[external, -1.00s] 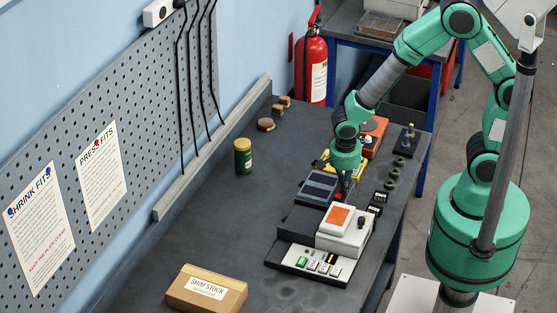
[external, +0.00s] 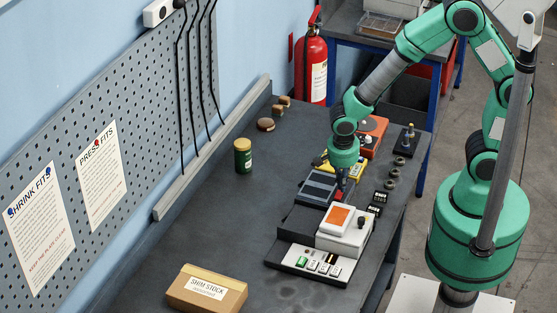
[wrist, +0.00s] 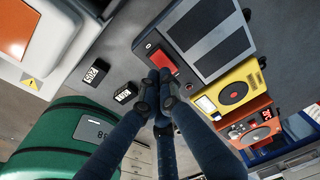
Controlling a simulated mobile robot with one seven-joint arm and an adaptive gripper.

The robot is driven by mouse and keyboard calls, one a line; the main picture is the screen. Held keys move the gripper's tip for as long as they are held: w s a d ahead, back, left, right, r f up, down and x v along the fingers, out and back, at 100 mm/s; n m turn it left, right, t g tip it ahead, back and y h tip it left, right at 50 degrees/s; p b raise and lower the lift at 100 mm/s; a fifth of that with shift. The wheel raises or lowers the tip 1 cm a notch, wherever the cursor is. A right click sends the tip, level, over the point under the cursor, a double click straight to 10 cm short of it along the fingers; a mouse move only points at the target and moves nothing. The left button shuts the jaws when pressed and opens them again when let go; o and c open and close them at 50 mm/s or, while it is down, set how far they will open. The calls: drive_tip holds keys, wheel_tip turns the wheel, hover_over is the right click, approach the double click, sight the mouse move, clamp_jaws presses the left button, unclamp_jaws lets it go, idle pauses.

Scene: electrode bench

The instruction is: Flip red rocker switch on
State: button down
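The red rocker switch (wrist: 163,61) is on the end of a dark grey box (wrist: 190,60) that bears two dark panels. In the external view this box (external: 319,187) lies on the bench behind the white unit. My gripper (wrist: 158,77) points down at the switch with its finger tips drawn together. The tips overlap the switch's near edge in the wrist view; I cannot tell if they touch it. In the external view my gripper (external: 340,181) is at the box's right end. Nothing shows held between the fingers. The rocker's tilt cannot be made out.
A yellow unit (wrist: 230,93) and an orange unit (wrist: 256,129) stand beside the box. A white unit with an orange panel (external: 338,219) stands in front. Small black labelled blocks (wrist: 96,72) lie near.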

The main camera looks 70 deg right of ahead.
wheel_tip(320, 180, up, 11)
drive_tip(key=a+p, duration=0.1)
drive_tip(key=shift+a+r, duration=0.2)
drive_tip(key=shift+a, duration=0.1)
drive_tip(key=shift+d+r, duration=0.1)
idle(0.3)
drive_tip(key=shift+d+r+p, duration=0.25)
drive_tip(key=shift+d+p, duration=0.1)
drive_tip(key=shift+d, duration=0.15)
drive_tip(key=shift+f, duration=0.1)
drive_tip(key=b, duration=0.2)
approach(340, 199)
drive_tip(key=d+f, duration=0.1)
drive_tip(key=f, duration=0.1)
drive_tip(key=d+f, duration=0.3)
drive_tip(key=f, duration=0.1)
drive_tip(key=shift+d+f, duration=0.15)
drive_tip(key=shift+d, duration=0.05)
idle(0.3)
